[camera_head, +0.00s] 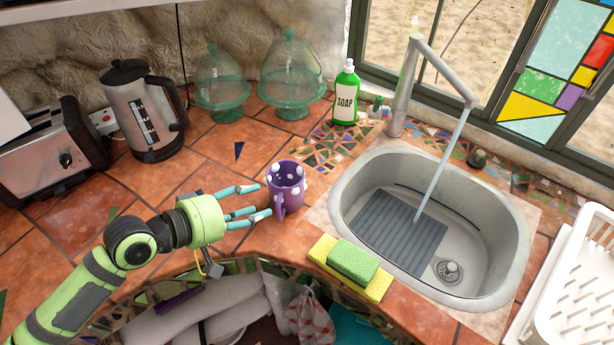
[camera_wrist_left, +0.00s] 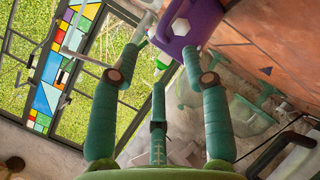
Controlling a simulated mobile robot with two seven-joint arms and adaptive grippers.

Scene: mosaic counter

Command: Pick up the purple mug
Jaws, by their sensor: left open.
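The purple mug (camera_head: 287,184) with white dots stands upright on the tiled counter, left of the sink in the head view. Its handle faces the front, toward my left gripper's side. My left gripper (camera_head: 262,201) is open, its teal fingers pointing at the mug from the left, with the fingertips very close to its side. In the left wrist view the mug (camera_wrist_left: 195,25) shows at the top, just past the fingertips of the left gripper (camera_wrist_left: 165,55). I cannot tell whether any finger touches it. The right gripper is not in view.
The sink (camera_head: 345,205) with running water is right of the mug. A green sponge (camera_head: 353,260) lies on a yellow one (camera_head: 345,278) at the front edge. A soap bottle (camera_head: 346,95), glass domes (camera_head: 291,75), kettle (camera_head: 143,110) and toaster (camera_head: 50,160) stand behind.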

